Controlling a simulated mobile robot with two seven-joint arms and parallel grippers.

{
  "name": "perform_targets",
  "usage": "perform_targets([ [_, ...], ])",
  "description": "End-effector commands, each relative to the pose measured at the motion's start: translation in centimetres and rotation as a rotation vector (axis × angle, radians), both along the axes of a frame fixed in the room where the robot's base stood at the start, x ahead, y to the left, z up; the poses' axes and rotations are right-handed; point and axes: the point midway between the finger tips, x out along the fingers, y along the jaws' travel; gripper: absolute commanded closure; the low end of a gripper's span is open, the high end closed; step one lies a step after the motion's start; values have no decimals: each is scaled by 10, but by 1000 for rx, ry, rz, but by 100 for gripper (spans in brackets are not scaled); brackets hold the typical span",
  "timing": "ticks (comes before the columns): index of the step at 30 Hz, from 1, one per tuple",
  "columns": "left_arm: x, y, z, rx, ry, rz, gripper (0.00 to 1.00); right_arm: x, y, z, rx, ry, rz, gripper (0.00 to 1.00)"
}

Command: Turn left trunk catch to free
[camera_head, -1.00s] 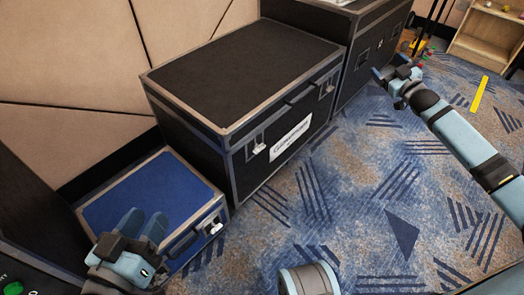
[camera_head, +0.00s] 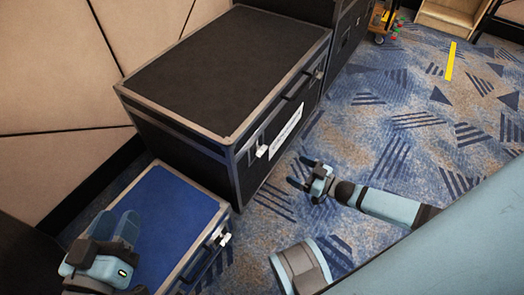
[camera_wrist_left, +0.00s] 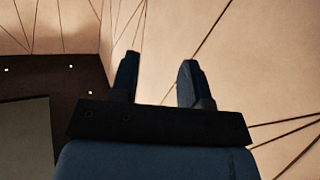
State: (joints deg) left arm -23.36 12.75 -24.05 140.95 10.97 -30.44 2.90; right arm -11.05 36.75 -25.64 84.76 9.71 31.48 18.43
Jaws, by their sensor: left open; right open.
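A large black trunk (camera_head: 215,70) with metal edges stands in the middle of the head view, its lid shut. Its left catch (camera_head: 262,151) is a small pale piece on the front, near the left corner. Its right catch (camera_head: 318,73) sits further back along the front. The exact turn of either catch is too small to tell. My right gripper (camera_head: 300,173) is open and empty, in front of the trunk and apart from it, to the right of the left catch. My left gripper (camera_head: 116,226) is open above the blue case; its fingers show empty in the left wrist view (camera_wrist_left: 157,75).
A low blue-topped case (camera_head: 160,215) with a pale catch (camera_head: 225,239) stands left of the trunk. Another dark trunk (camera_head: 345,40) stands behind. A wooden shelf (camera_head: 452,18) is at the far right. The carpet (camera_head: 400,120) in front is mostly clear.

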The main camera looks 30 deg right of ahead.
Motion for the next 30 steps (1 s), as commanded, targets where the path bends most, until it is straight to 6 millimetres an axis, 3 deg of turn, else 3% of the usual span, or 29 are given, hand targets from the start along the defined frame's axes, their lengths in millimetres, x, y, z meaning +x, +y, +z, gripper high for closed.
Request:
perform_targets([
  [3, 2, 1, -9, 20, -10, -5, 57, 20, 12, -2, 1, -5, 1, 15],
  [15, 18, 11, -6, 123, -187, 3, 57, 89, 52, -2, 1, -5, 1, 15],
  [21, 22, 13, -3, 147, -236, 8, 57, 105, 61, 0, 0, -4, 0, 15],
  [30, 22, 13, -1, 154, -246, 7, 57, 108, 63, 1, -1, -2, 0, 15],
])
